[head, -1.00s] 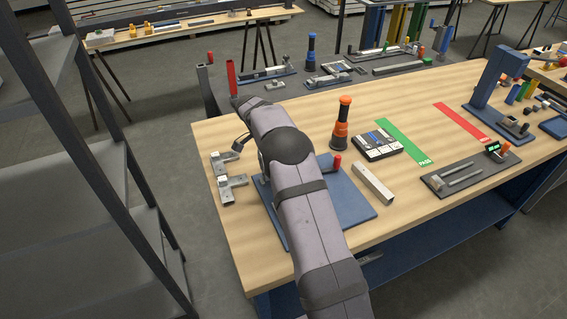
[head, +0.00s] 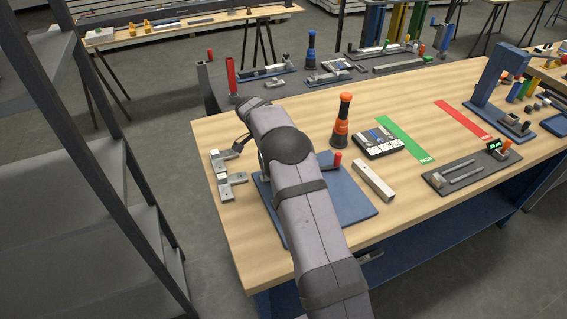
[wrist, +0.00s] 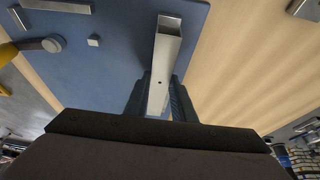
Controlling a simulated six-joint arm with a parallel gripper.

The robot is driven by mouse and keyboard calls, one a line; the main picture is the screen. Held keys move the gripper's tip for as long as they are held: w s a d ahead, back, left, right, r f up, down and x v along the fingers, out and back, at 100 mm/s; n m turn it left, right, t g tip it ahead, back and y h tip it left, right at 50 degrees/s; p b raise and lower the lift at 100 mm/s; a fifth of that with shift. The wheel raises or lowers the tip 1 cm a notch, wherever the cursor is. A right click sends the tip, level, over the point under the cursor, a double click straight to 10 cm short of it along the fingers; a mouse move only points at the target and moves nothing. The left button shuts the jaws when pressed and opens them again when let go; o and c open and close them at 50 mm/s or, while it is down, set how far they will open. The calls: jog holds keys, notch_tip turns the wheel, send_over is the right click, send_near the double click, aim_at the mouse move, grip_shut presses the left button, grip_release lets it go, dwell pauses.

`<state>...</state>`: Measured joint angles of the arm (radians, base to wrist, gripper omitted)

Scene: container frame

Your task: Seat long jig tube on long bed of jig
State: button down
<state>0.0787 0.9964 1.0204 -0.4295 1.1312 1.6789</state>
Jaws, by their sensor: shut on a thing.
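The long jig tube (wrist: 167,42), a square grey metal tube with an open end towards the top, lies between the two dark fingers of my gripper (wrist: 158,92) in the wrist view. The gripper is shut on it. The tube shows over the blue jig plate (wrist: 110,60); I cannot tell whether it touches the plate. In the head view the jig plate (head: 352,205) is partly hidden by my arm, which also hides the gripper and held tube. The long bed is not clearly visible.
Another square tube (head: 374,181) lies on the bench right of the plate. A red-knobbed post (head: 337,160) stands at the plate's back edge. Metal fittings (head: 232,183) lie left of it.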

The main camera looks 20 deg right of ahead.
jog(key=shift+f, duration=0.3)
jog(key=c, duration=0.8)
grip_release()
jog(key=shift+c, duration=0.2)
jog(key=shift+r, duration=0.15)
jog(key=shift+r+p, duration=1.7)
jog(key=shift+r, duration=1.7)
jog(key=shift+s+a+r+n, duration=0.2)
jog(key=shift+s+a+n, duration=0.2)
jog(key=s+a+n+y, duration=0.1)
jog(key=s+a+n, duration=0.3)
jog(key=s, duration=0.7)
jog(key=s+a+n+y, duration=0.2)
jog(key=s+a+n, duration=0.2)
jog(key=s+n, duration=0.3)
jog(key=s+a+n+y, duration=0.1)
jog(key=s+a+n, duration=0.4)
jog(key=s, duration=0.9)
jog(key=shift+s+r+n, duration=0.4)
jog(key=shift+n, duration=0.2)
